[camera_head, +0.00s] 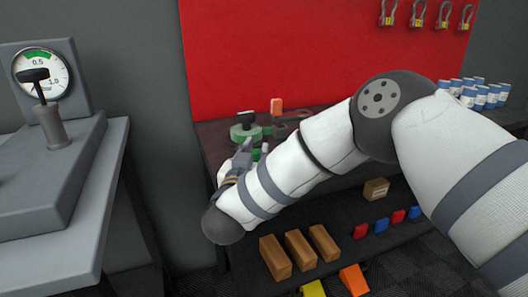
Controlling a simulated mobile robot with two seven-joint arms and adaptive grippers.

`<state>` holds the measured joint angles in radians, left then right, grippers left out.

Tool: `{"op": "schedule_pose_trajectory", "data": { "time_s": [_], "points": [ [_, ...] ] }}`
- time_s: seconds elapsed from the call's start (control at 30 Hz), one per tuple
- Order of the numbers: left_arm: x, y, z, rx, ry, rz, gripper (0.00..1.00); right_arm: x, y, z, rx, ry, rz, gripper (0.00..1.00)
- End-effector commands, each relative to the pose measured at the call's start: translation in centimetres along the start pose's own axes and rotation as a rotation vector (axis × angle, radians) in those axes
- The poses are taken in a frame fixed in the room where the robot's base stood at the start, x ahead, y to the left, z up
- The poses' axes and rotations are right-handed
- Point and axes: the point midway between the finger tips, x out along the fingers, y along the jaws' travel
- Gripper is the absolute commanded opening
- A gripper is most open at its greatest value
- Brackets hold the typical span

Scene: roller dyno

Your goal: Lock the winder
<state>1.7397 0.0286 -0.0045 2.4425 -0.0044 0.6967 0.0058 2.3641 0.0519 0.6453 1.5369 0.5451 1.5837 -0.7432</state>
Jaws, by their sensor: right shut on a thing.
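The winder (246,131), as far as I can tell, is the green round part with a black knob on top, on the dark bench in front of the red panel. A small upright orange piece (277,106) stands just behind and to the right of it. My right gripper (245,153) is at the near side of the winder, its fingers closed against the green part. My own wrist and forearm hide the lower part of the winder and the exact contact. My left gripper is not in view.
A grey console with a pressure gauge (41,75) and a black-topped lever (48,115) stands at the left. Cans (480,93) stand at the far right; shackles (418,14) hang above.

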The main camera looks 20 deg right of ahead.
Motion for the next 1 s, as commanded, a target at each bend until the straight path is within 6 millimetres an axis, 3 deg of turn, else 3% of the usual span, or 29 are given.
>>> {"op": "schedule_pose_trajectory", "data": {
  "time_s": [0.23,0.8,0.83,0.9,1.0],
  "points": [
    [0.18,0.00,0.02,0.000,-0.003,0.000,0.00,-0.47,-1.05,0.18,-0.002,-0.002,0.066,0.00],
    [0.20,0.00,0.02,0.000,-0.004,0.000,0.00,-0.56,-1.24,0.16,-0.003,-0.003,0.089,0.00],
    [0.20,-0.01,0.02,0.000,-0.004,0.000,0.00,-0.55,-1.23,0.15,-0.003,-0.003,0.089,0.26],
    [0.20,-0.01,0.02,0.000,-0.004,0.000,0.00,-0.55,-1.24,0.14,-0.003,-0.002,0.089,0.41],
    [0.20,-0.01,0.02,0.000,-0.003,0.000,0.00,-0.54,-1.25,0.10,-0.002,-0.002,0.089,0.41]
  ]
}}
